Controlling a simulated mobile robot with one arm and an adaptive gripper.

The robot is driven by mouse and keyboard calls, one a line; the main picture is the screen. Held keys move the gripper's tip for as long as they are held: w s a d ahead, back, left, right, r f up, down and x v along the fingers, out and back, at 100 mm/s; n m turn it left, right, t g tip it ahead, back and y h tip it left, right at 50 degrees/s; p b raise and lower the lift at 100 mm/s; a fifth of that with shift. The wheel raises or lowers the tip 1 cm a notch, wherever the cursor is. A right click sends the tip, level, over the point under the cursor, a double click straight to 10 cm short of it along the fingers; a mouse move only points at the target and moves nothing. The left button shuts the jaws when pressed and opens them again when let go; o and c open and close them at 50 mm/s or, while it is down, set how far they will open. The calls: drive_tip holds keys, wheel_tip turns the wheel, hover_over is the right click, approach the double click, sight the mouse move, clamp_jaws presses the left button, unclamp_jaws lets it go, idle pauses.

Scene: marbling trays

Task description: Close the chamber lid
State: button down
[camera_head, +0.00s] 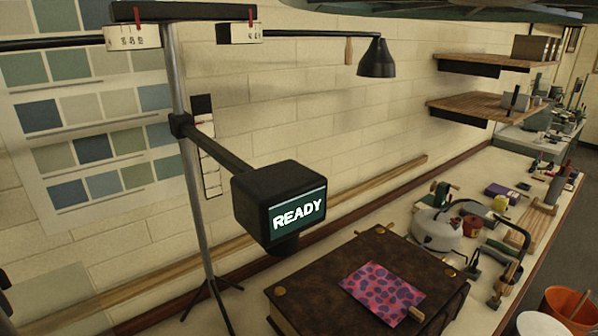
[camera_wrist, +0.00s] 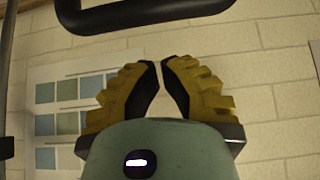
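I cannot tell for sure which thing is the chamber lid. In the head view, a brown box-like thing (camera_head: 330,285) with brass corner studs lies flat on the bench, its top down. A grey rounded vessel (camera_head: 437,230) stands to its right. In the wrist view, a dark rounded bar or handle (camera_wrist: 145,17) crosses the top, beyond my fingertips and apart from them. My gripper (camera_wrist: 159,63) has black and yellow fingers with tips close together and only a narrow gap, nothing seen between them. My gripper does not show in the head view.
A black display reading READY (camera_head: 298,214) hangs on a stand's arm (camera_head: 215,145) at left. A pink patterned sheet (camera_head: 382,288) lies on the brown box. Tools and jars crowd the bench at right. An orange bucket (camera_head: 572,308) is at lower right. Shelves (camera_head: 485,105) hang above.

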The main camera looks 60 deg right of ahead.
drive_tip(key=shift+s+a+f+p, duration=0.2)
drive_tip(key=shift+s+f+p, duration=0.4)
drive_tip(key=shift+p, duration=0.9)
drive_tip(key=shift+s+a+f+p, duration=0.15)
drive_tip(key=shift+s+f+p, duration=0.35)
drive_tip(key=shift+p, duration=1)
drive_tip(key=shift+s+r+b, duration=0.1)
drive_tip(key=shift+s+b, duration=0.05)
drive_tip(key=shift+b, duration=0.15)
